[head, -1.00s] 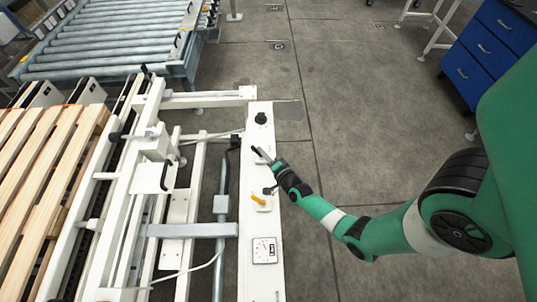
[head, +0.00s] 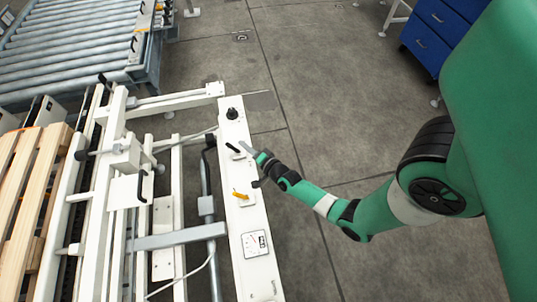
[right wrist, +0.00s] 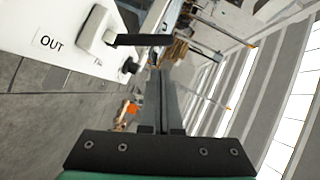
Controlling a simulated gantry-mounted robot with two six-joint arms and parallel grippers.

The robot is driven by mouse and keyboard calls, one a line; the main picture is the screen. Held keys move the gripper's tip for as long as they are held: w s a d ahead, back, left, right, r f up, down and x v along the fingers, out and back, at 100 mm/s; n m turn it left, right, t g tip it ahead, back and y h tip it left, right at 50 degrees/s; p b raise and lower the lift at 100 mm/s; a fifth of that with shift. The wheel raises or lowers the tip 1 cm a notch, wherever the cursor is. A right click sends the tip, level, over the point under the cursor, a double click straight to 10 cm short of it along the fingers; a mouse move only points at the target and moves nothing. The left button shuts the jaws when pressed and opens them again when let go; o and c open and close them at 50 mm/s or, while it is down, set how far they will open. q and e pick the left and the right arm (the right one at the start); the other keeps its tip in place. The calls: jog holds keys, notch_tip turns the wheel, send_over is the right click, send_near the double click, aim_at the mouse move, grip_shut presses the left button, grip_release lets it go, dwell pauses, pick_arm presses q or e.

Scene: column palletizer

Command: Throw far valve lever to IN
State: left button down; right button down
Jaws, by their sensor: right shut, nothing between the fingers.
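The far valve lever (head: 233,148) is a short black handle on the white panel (head: 250,215), between the black knob and the yellow lever. In the right wrist view the black lever (right wrist: 140,39) juts rightward from a white base (right wrist: 97,27), with the label OUT (right wrist: 51,42) on the panel to its left. No IN label shows. My right gripper (head: 246,147) is shut and empty, its fingertips just right of the lever. In the right wrist view its closed fingers (right wrist: 160,100) point past the lever; I cannot tell whether they touch it. My left gripper is out of view.
A yellow lever (head: 241,194) and a square gauge (head: 255,243) sit nearer on the panel, a black knob (head: 232,114) farther. White conveyor frames and a wooden pallet (head: 30,190) lie left. Blue drawers (head: 430,35) stand far right. The floor right of the panel is clear.

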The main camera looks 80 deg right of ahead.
jog(key=p+v, duration=0.3)
jog(key=v, duration=0.7)
jog(key=shift+s+r, duration=0.2)
jog(key=shift+r, duration=0.1)
